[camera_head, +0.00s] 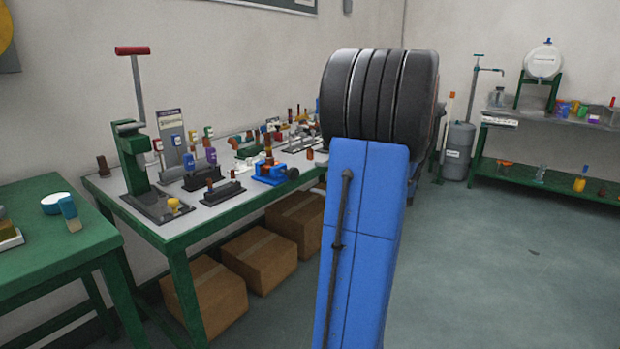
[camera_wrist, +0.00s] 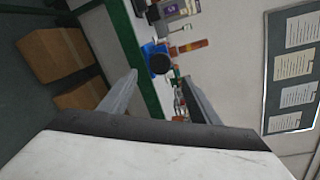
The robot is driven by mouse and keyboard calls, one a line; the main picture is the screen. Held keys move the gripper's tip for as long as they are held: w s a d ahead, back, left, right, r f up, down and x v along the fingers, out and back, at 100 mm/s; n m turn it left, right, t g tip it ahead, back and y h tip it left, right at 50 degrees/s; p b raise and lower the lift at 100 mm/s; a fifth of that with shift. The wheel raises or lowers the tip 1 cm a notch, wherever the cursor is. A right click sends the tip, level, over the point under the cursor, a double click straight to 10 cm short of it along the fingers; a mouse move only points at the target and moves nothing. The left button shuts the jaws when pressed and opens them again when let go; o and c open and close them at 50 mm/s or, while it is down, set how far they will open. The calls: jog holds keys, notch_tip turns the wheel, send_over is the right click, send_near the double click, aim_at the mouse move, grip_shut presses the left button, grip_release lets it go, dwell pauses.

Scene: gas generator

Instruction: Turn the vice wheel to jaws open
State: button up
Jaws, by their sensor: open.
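The blue vice (camera_head: 268,174) stands near the front edge of the green-framed table, with its round black wheel (camera_head: 293,173) on its right side. In the wrist view the blue vice body (camera_wrist: 152,49) shows ahead, and the black wheel (camera_wrist: 159,64) faces the camera. My gripper (camera_wrist: 160,75) is open, with one grey finger on each side of the wheel in the picture. I see no contact; the wheel appears to lie beyond the fingertips. The head view does not show my gripper. I cannot tell how far apart the vice jaws are.
The long table (camera_head: 170,228) holds several tools and a tall green press (camera_head: 133,160) left of the vice. A brown-topped piece (camera_wrist: 190,46) stands close by the vice. Cardboard boxes (camera_head: 258,261) sit below. Open floor (camera_head: 500,260) lies to the right.

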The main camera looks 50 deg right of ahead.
jog(key=shift+s+d+r, duration=0.1)
jog(key=shift+s, duration=0.85)
jog(key=shift+s+d+r, duration=0.15)
jog(key=shift+s, duration=0.85)
jog(key=shift+s+d+r, duration=0.1)
jog(key=shift+s, duration=0.85)
jog(key=w+a+f+n+g+y, duration=0.2)
jog(key=a+n+g, duration=0.2)
jog(key=a, duration=1)
jog(key=w+a+f+n+g+y, duration=0.3)
jog(key=a+n+g, duration=0.1)
jog(key=a, duration=1)
jog(key=s+a+f+n+g+h, duration=0.1)
jog(key=s+a+f+n+h, duration=0.1)
jog(key=s+a+n, duration=0.5)
jog(key=s+a+f+n+g+h, duration=0.2)
jog(key=s+a+n+h, duration=0.3)
jog(key=s+a, duration=0.3)
jog(key=shift+s+a+f+n+g, duration=0.3)
jog(key=shift+s+a+f+n, duration=0.15)
jog(key=shift+f+n, duration=0.35)
jog(key=shift+r, duration=0.15)
